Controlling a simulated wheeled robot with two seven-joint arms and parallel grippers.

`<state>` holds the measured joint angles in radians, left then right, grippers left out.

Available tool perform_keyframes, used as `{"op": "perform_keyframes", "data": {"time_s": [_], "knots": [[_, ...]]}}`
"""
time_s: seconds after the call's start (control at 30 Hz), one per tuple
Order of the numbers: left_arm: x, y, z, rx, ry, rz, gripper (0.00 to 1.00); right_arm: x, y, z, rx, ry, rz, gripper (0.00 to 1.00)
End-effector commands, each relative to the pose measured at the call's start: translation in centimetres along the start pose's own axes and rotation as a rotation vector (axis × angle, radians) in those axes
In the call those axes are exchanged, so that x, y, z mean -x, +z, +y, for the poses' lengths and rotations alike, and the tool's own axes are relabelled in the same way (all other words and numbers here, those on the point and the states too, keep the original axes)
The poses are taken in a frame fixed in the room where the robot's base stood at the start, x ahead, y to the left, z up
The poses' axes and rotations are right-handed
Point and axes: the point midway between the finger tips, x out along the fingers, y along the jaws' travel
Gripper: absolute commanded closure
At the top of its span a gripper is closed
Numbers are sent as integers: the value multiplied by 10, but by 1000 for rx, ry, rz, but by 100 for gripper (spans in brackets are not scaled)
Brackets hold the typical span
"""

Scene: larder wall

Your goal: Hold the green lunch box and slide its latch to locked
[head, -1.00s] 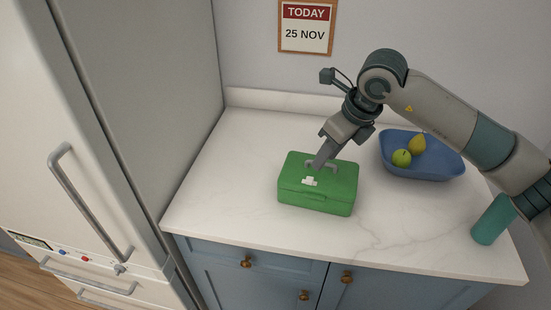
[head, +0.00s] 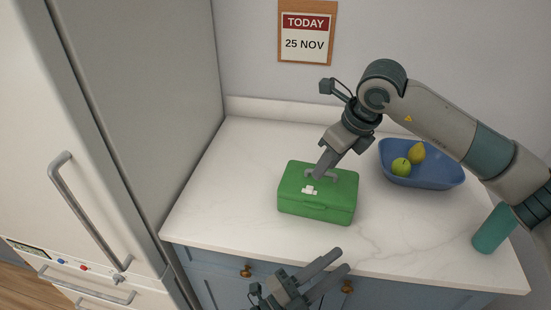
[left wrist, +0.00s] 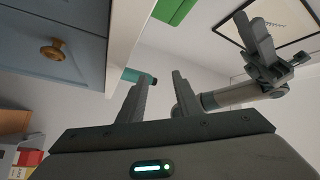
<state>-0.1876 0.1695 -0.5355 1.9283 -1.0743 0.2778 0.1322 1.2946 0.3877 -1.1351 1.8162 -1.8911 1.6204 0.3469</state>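The green lunch box (head: 316,209) stands upright on the counter, with a grey handle on its lid and a white latch (head: 310,190) in front of the handle. My right gripper (head: 318,174) points down over the handle in the head view and covers its middle. In the left wrist view the right gripper (left wrist: 247,22) shows two fingers apart, with a gap between them and the box (left wrist: 172,9). My left gripper (head: 340,261) is open and empty, low in front of the counter edge. I cannot tell the latch's setting.
A blue bowl (head: 425,176) with a green apple (head: 400,167) and a yellow pear (head: 417,152) stands right of the box, by my right arm. The counter (head: 215,200) left of the box is clear.

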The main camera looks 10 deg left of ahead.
Motion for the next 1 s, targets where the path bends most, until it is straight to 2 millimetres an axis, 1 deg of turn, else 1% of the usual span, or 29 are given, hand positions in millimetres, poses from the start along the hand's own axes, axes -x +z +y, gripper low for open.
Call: {"op": "perform_keyframes", "data": {"time_s": [0.03, 0.1, 0.2, 0.27, 0.3, 0.57, 0.67, 0.77, 0.8, 0.87, 1.0], "knots": [[-1, 2, -18, -37, -15, 10, 69, 0, 0, 0, 0, 0, 0, 69], [-1, 3, -37, -80, -31, 21, 69, 0, 0, 0, 0, 0, 0, 69], [-4, 7, -64, -121, -50, 44, 69, 0, 0, 0, 0, 0, 0, 69], [-7, 12, -77, -123, -55, 62, 69, 0, 0, 0, 0, 0, 0, 69], [-9, 16, -83, -110, -53, 76, 69, 0, 0, 0, 0, 0, 0, 69], [-30, 51, -108, 64, -4, 161, 69, 0, 0, 0, 0, 0, 0, 69], [-40, 68, -124, 158, 28, 197, 69, 0, 0, 0, 0, 0, 0, 69], [-49, 87, -144, 269, 69, 235, 69, 0, 0, 0, 0, 0, 0, 69], [-53, 94, -153, 312, 91, 250, 69, 0, 0, 0, 0, 0, 0, 69], [-59, 102, -162, 359, 140, 272, 69, 0, 0, 0, 0, 0, 0, 69], [-71, 119, -171, 403, 301, 299, 69, 0, 0, 0, 0, 0, 0, 69]]}}
